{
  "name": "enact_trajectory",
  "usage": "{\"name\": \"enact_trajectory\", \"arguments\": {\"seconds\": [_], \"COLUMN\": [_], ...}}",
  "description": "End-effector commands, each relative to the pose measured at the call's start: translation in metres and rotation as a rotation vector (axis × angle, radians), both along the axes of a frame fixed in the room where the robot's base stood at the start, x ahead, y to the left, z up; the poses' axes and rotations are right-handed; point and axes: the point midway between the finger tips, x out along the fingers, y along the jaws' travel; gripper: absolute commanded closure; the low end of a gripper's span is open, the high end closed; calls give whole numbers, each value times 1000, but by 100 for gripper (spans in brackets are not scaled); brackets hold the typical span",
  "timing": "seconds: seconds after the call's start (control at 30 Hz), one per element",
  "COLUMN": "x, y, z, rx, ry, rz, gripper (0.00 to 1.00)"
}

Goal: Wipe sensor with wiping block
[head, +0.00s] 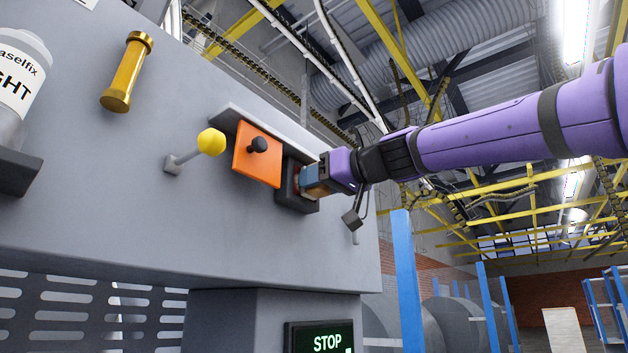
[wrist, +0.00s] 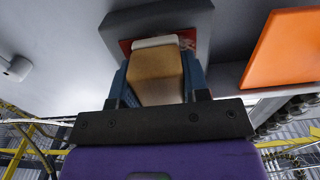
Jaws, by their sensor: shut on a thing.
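My gripper (head: 316,180) is shut on the wiping block (wrist: 155,78), a tan block with a white pad at its far end. In the wrist view the block sits between the two blue fingers. The sensor (wrist: 200,22) is a dark grey housing with a red face, mounted on the grey machine wall. In the head view the sensor (head: 288,188) is just left of my gripper, and its face is partly hidden. The white pad lies in front of the red face, at or very near it. I cannot tell whether they touch.
An orange panel (head: 250,160) with a black knob is left of the sensor. A yellow-ball lever (head: 211,142), a gold handle (head: 126,72) and a white bottle (head: 18,85) are further left. A STOP display (head: 322,340) is below. Open hall lies to the right.

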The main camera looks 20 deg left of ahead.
Motion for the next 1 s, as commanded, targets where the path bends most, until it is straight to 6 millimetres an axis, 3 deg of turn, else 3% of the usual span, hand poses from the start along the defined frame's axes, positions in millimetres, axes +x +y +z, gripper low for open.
{"name": "enact_trajectory", "arguments": {"seconds": [0.53,0.77,1.0], "x": [33,33,19], "y": [-11,-10,-5], "z": [0,0,0], "rx": [0,0,1], "ry": [0,0,2], "rz": [0,1,2], "gripper": [77,77,77]}}
